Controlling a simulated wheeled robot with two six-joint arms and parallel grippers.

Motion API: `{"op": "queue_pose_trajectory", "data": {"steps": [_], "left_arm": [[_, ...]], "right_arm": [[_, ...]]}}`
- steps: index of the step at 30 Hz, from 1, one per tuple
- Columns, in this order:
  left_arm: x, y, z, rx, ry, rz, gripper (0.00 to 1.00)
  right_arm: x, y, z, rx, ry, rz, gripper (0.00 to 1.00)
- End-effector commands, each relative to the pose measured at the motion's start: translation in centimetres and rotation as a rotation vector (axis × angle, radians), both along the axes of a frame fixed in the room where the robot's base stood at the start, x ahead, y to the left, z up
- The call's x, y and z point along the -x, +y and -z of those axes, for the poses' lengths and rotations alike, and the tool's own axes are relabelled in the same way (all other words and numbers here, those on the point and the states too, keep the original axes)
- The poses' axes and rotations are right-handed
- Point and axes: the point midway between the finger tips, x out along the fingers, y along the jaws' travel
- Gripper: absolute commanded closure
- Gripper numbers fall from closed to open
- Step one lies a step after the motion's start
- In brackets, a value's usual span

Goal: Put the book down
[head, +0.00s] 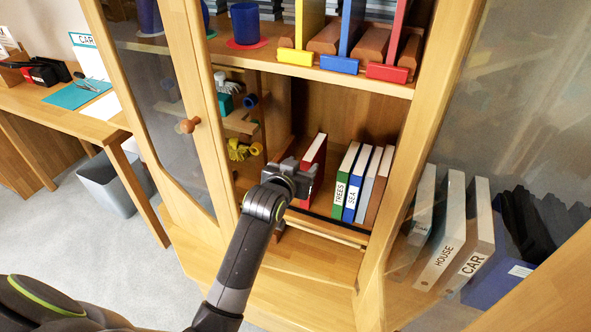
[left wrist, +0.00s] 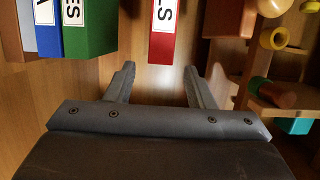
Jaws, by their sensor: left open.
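A red book (head: 314,152) stands, leaning slightly, in the lower cabinet compartment, apart from the row of books to its right. Its red spine with a white label ending in "LS" also shows in the left wrist view (left wrist: 165,48). My left gripper (head: 303,172) is in front of the spine. In the left wrist view its two fingers (left wrist: 160,72) are spread, one on each side of the red book's line, with a gap to each. The gripper hides part of the book in the head view. My right gripper is not in view.
Green "TREES" (head: 344,180), blue "SEA" (head: 356,184), grey and brown books stand right of the red one. Small shelves with yellow and teal items are on the left. The cabinet's open glass doors flank the opening; yellow, blue and red bookends (head: 388,72) stand above.

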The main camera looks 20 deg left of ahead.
Motion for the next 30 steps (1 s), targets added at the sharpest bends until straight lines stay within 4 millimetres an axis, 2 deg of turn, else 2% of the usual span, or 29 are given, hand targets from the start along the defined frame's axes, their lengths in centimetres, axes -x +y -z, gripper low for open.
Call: {"op": "queue_pose_trajectory", "data": {"steps": [3, 9, 17, 20, 23, 26, 27, 29, 30], "left_arm": [[1.6, 0.1, -0.5, 0.001, 0.0, 0.0, 0.51], [3.0, 0.1, -0.9, 0.001, 0.0, 0.0, 0.51], [3.2, 0.1, -1.0, 0.0, 0.0, 0.0, 0.51], [3.2, 0.2, 0.0, -0.002, 0.018, -0.002, 0.51], [3.5, 0.7, 4.0, -0.009, 0.088, -0.006, 0.51], [4.8, 1.7, 11.3, -0.021, 0.212, -0.017, 0.51], [5.9, 2.2, 14.9, -0.026, 0.272, -0.022, 0.51], [8.1, 3.0, 20.4, -0.033, 0.366, -0.031, 0.51], [10.0, 3.6, 23.9, -0.037, 0.427, -0.037, 0.51]], "right_arm": [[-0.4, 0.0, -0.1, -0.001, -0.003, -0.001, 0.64], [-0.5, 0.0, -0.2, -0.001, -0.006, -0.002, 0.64], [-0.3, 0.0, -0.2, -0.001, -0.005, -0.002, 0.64], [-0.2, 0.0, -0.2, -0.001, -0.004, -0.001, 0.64], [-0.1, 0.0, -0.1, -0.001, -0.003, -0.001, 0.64], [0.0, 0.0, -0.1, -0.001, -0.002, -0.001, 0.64], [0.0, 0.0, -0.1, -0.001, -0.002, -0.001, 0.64], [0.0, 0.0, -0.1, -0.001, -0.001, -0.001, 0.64], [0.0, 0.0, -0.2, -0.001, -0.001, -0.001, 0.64]]}}
